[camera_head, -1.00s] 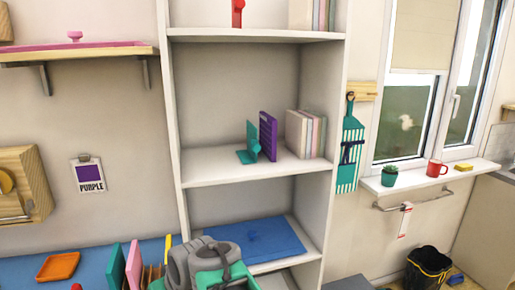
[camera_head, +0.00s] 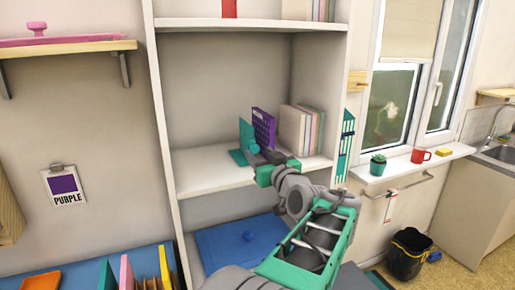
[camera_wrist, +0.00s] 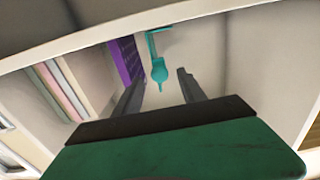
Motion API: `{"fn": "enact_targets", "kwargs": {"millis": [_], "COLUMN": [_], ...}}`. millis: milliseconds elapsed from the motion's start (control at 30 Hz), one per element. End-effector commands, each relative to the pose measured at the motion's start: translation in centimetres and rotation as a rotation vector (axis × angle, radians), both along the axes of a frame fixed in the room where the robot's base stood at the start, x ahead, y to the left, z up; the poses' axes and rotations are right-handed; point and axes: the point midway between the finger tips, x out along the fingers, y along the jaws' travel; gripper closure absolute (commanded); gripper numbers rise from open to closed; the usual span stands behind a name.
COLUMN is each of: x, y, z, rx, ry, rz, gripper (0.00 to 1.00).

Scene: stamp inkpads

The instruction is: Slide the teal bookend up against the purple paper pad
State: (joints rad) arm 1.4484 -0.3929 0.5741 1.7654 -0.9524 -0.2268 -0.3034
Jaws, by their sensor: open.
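The teal bookend (camera_head: 245,134) stands upright on the middle shelf board, with its foot toward the left. The purple paper pad (camera_head: 263,125) stands just right of it; a narrow gap seems to lie between them. My gripper (camera_head: 262,158) is in front of the bookend at the shelf front and hides its lower part. I cannot tell whether either finger touches anything.
Several pale books (camera_head: 301,130) stand right of the pad. The middle shelf board (camera_head: 205,172) is clear at left. The shelf's side walls and upper board (camera_head: 255,23) bound the bay. A blue sheet (camera_head: 225,245) lies on the board below.

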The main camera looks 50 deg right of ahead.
Motion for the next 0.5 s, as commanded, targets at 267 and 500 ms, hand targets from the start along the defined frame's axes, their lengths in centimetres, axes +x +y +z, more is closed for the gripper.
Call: {"fn": "enact_targets", "kwargs": {"millis": [267, 500], "x": [1.8, 1.7], "y": [-1.2, -1.3], "z": [0.0, -0.1], "rx": [0.001, 0.001], "ry": [0.001, 0.001], "rz": [-0.003, -0.005], "gripper": [0.52, 0.59]}}
